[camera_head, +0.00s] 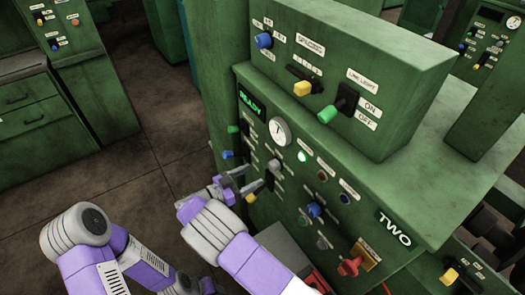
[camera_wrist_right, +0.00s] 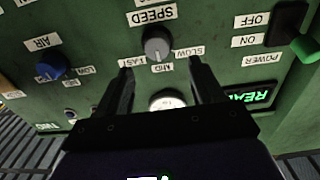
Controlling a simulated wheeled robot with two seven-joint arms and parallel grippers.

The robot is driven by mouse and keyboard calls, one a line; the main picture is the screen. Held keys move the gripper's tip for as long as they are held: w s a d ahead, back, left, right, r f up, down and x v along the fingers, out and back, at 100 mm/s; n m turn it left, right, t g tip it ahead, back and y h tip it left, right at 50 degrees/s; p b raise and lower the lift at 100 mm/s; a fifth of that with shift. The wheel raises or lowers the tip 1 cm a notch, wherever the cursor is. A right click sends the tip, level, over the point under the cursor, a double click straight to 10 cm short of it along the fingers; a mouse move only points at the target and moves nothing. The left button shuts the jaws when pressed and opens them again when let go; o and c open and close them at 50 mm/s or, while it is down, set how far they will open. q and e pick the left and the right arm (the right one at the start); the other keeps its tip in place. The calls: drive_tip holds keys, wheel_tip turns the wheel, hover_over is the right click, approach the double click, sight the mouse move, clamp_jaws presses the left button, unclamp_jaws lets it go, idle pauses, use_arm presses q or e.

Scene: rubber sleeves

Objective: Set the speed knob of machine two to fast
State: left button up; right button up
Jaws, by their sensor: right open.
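Machine two (camera_head: 392,229) is the green cabinet with the "TWO" label in the head view. Its speed knob (camera_wrist_right: 157,43) is a round grey knob in the right wrist view, below the "SPEED" label, with "FAST" at its left, "MID" below and "SLOW" at its right.
A blue air knob (camera_wrist_right: 50,67) is left of the speed knob in the wrist view. A green-handled power switch (camera_wrist_right: 304,48) and a lit "READY" display (camera_wrist_right: 250,96) are at the right. A red control (camera_head: 349,266) sits low on the panel. Open floor (camera_head: 150,130) is at left.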

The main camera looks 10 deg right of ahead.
sight(270, 167)
drive_tip(key=b+x, duration=0.1)
drive_tip(key=x, duration=0.6)
drive_tip(key=shift+s+d+r, duration=0.1)
drive_tip(key=shift+s+d, duration=0.05)
drive_tip(key=shift+d, duration=0.05)
drive_tip(key=shift+c, duration=0.4)
drive_tip(key=c, duration=0.9)
drive_tip(key=shift+c, duration=0.2)
